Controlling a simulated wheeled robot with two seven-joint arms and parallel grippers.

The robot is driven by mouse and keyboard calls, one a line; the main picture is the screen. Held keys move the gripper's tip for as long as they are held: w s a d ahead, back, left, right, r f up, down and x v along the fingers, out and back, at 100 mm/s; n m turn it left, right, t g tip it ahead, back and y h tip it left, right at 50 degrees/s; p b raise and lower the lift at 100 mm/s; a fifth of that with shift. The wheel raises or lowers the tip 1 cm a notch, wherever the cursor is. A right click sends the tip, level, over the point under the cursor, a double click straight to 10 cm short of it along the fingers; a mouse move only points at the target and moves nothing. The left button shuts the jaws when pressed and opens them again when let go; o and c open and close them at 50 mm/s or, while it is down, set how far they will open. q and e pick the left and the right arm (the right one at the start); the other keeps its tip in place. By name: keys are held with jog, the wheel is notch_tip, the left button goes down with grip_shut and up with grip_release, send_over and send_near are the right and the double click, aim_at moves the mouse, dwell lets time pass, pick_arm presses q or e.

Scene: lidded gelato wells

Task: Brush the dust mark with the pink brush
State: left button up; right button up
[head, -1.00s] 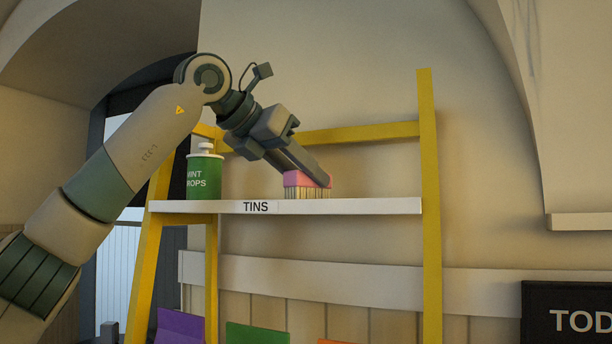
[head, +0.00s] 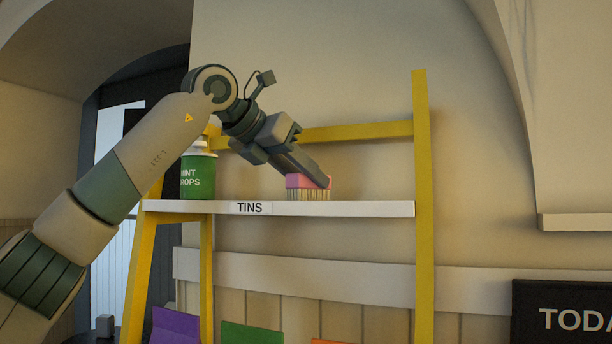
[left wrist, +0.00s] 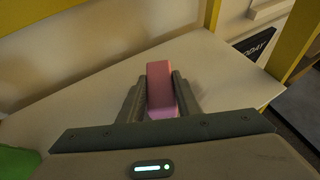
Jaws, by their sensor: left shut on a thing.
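The pink brush (head: 308,182) is in my left gripper (head: 318,179), bristles pointing down at the white shelf (head: 340,208) labelled TINS. The bristle tips are at the shelf's top, near its middle; whether they touch it I cannot tell. In the left wrist view the brush's pink back (left wrist: 161,88) sits between the two fingers of the left gripper (left wrist: 160,92), which are shut on it. I cannot make out a dust mark in either view. My right gripper is not in view.
A green MINT DROPS tin (head: 198,174) stands on the shelf's left end, behind my arm. Yellow posts (head: 424,200) frame the shelf, with a wall behind. The shelf right of the brush is clear. A dark sign (head: 570,316) is at lower right.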

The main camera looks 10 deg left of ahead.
aim_at(300, 175)
pick_arm(q)
jog(key=shift+s+f+b, duration=0.35)
jog(key=shift+s+b, duration=0.1)
jog(key=shift+b, duration=0.1)
jog(key=shift+s+a+r+b, duration=0.15)
jog(key=shift+s+b, duration=0.1)
jog(key=shift+s, duration=0.35)
jog(key=shift+s+a+b, duration=0.15)
jog(key=shift+s+b, duration=0.05)
jog(key=shift+s, duration=0.35)
jog(key=shift+r, duration=0.15)
jog(key=shift+w+a+r+p, duration=0.1)
jog(key=shift+r+p, duration=0.45)
jog(key=shift+r, duration=0.1)
